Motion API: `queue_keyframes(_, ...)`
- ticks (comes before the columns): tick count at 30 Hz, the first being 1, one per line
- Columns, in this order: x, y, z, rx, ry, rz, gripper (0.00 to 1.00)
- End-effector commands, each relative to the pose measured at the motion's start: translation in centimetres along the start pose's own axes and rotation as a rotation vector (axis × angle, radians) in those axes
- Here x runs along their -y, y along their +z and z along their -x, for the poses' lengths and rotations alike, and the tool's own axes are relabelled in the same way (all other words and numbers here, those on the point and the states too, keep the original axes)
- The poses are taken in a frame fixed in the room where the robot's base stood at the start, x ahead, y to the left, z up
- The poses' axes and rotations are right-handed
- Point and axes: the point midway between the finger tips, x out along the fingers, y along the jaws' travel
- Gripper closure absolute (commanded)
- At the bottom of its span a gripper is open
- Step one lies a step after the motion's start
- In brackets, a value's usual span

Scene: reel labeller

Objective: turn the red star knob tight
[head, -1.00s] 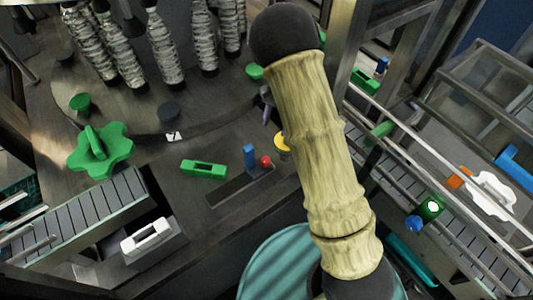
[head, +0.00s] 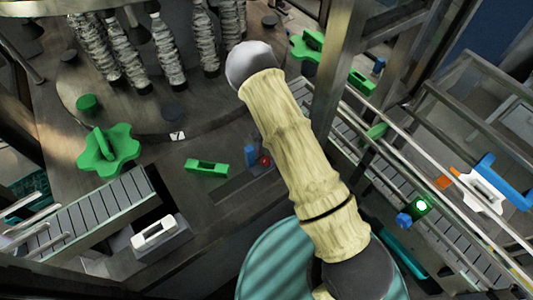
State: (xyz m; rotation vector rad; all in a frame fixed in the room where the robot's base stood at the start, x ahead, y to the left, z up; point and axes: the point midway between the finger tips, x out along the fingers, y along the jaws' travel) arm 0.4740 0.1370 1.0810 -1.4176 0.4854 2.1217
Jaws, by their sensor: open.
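I see no red star-shaped knob. A green star knob (head: 107,149) stands on the dark machine deck at the left, and another green star knob (head: 306,44) is at the top, right of my arm's upper end. A small red ball-shaped part (head: 264,160) sits beside a blue block, partly hidden by my arm. My pale, ribbed arm crosses the middle of the picture.
Several wrapped bottles (head: 168,58) stand at the upper left. A slatted conveyor (head: 95,212) is lower left, near a white handle (head: 153,233). A green flat handle (head: 207,168) lies on the deck. Rails, metal posts and a lit green button (head: 421,204) crowd the right side.

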Motion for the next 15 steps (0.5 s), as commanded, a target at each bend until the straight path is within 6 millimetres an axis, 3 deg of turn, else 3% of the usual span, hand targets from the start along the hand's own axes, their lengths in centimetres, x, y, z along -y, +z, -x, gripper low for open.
queue_keyframes(5, 0.03, -0.01, -0.01, 0.000, 0.000, 0.001, 0.48)
queue_keyframes(12, 0.03, 0.00, 0.02, 0.000, 0.000, 0.001, 0.91)
queue_keyframes(15, 0.03, -0.01, 0.03, 0.000, -0.001, 0.000, 0.93)
